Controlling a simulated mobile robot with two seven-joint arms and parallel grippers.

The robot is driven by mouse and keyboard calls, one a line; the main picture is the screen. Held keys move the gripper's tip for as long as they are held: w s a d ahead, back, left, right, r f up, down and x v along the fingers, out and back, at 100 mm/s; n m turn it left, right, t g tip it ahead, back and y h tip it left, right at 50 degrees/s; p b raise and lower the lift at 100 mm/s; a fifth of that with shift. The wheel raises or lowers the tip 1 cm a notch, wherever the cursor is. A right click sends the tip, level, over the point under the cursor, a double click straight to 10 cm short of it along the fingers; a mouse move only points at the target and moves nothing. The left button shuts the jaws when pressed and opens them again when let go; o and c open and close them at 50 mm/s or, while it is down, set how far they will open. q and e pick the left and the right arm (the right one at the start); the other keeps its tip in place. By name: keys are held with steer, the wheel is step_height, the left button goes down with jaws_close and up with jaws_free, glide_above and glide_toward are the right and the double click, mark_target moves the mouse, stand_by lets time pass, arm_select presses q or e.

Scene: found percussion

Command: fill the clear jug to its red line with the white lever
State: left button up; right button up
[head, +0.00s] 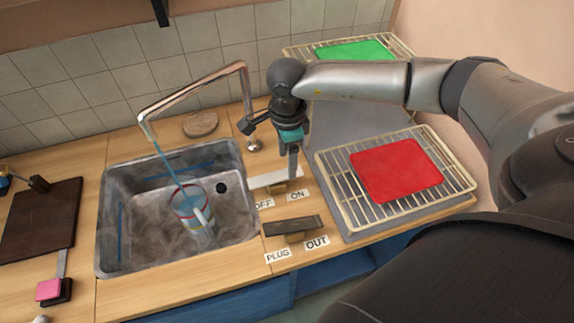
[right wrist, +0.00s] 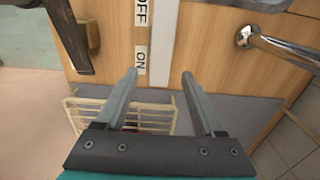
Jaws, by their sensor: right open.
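The clear jug (head: 181,208) stands in the sink under the tap. A blue stream (head: 167,168) runs from the spout down into it. Reddish marking shows on the jug, but it is too small to tell the water level against the red line. The white lever (head: 268,180) lies beside the sink by the OFF and ON labels, its right end tipped towards ON. My right gripper (head: 293,173) is over that end, pointing down. In the right wrist view its open fingers (right wrist: 160,78) stand either side of the white lever (right wrist: 163,40). My left gripper is out of view.
A dark lever (head: 292,225) with PLUG and OUT labels lies just in front. A wire rack (head: 335,190) with a red mat (head: 397,170) is on the right, another with a green mat (head: 350,50) behind. The bent tap (head: 195,85) arches over the sink (head: 130,255).

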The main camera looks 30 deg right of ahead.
mark_target(275, 177)
steer(key=shift+f, duration=1.75)
jaws_close()
